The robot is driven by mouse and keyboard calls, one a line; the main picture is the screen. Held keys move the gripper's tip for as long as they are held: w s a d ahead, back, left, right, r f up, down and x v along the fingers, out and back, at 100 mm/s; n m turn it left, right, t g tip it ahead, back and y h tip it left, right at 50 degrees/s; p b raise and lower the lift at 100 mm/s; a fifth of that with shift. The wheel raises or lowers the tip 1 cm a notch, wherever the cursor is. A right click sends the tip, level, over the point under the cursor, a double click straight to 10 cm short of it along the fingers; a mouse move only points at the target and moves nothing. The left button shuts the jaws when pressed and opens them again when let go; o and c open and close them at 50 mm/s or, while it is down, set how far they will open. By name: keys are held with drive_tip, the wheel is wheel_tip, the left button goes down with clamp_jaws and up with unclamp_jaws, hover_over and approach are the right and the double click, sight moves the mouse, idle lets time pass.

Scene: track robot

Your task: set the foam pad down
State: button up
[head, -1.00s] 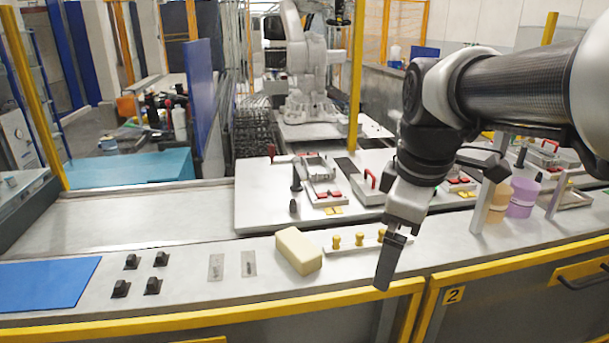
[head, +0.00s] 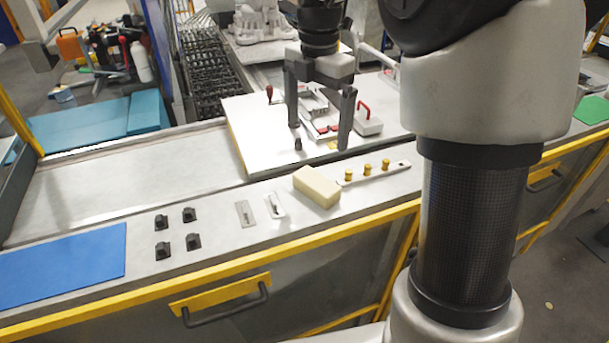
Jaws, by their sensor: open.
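The foam pad (head: 317,187), a cream rectangular block, lies flat on the grey bench top (head: 100,219). It sits just left of a pale strip with yellow knobs. My gripper (head: 318,138) is open, its two dark fingers pointing down and wide apart. It shows beyond the pad in the picture, in front of the white board, with nothing between the fingers. The fingers do not touch the pad; their exact height above the bench is hard to tell.
A blue mat (head: 62,262) lies at the bench's left end. Several black blocks (head: 162,222) and two small metal plates (head: 245,214) lie between it and the pad. The knobbed strip (head: 400,168) is to the right. The white board (head: 245,115) behind holds fixtures with red handles.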

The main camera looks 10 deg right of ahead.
hover_over(315, 181)
wheel_tip(315, 181, down, 11)
drive_tip(key=shift+s+f+b, duration=0.1)
drive_tip(key=shift+s+b, duration=0.05)
drive_tip(key=shift+b, duration=0.15)
drive_tip(key=shift+w+f, duration=0.2)
drive_tip(key=shift+f, duration=2.65)
drive_tip(key=c, duration=0.9)
drive_tip(key=shift+r, duration=0.15)
wheel_tip(315, 181, up, 9)
drive_tip(key=shift+d+r, duration=0.1)
drive_tip(key=shift+r, duration=0.3)
